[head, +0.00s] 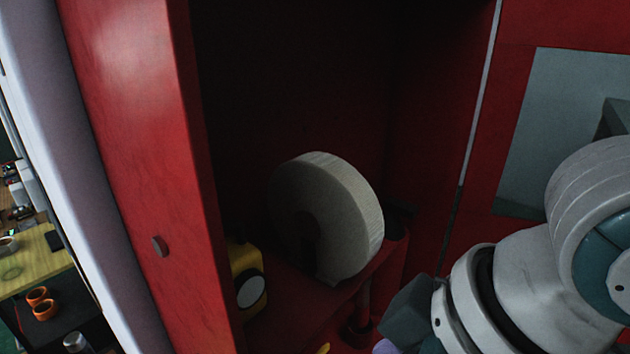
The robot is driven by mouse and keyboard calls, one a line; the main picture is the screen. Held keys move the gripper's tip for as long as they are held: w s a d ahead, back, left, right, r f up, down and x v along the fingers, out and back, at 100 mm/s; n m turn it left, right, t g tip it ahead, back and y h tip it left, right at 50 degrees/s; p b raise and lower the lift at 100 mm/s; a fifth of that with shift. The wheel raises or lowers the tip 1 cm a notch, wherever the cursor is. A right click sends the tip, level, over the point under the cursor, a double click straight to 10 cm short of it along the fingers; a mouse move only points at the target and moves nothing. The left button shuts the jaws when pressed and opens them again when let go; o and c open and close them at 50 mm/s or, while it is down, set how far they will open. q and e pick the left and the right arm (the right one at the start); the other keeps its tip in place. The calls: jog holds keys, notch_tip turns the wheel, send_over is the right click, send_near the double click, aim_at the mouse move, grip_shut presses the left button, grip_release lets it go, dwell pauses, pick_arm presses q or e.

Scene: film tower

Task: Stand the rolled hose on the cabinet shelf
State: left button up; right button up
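The rolled hose (345,215) is a thick, pale, round coil. It stands on its edge on the red cabinet shelf (305,312), inside the dark cabinet, with a flat side facing left toward me. My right arm comes in from the right. Its dark gripper (405,308) is low in front of the shelf, below and to the right of the hose, with a visible gap between them. Its fingers do not show clearly, so I cannot tell whether it is open or shut. My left gripper is not in view.
A yellow item with a white round face (251,291) sits left of the hose on the shelf. The red cabinet side (150,130) bounds the opening at left. A grey panel (560,120) is on the red surface at right. A table (35,262) and orange rings (42,308) are far left.

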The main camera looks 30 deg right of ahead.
jog(key=s+d+f+m+h, duration=0.1)
jog(key=s+d+m, duration=0.1)
jog(key=s, duration=0.4)
jog(key=shift+s+d+m+g+h, duration=0.15)
jog(key=shift+d+m+g+h, duration=0.15)
jog(key=shift+g+h, duration=0.1)
jog(key=shift+a, duration=0.1)
jog(key=shift+c, duration=0.2)
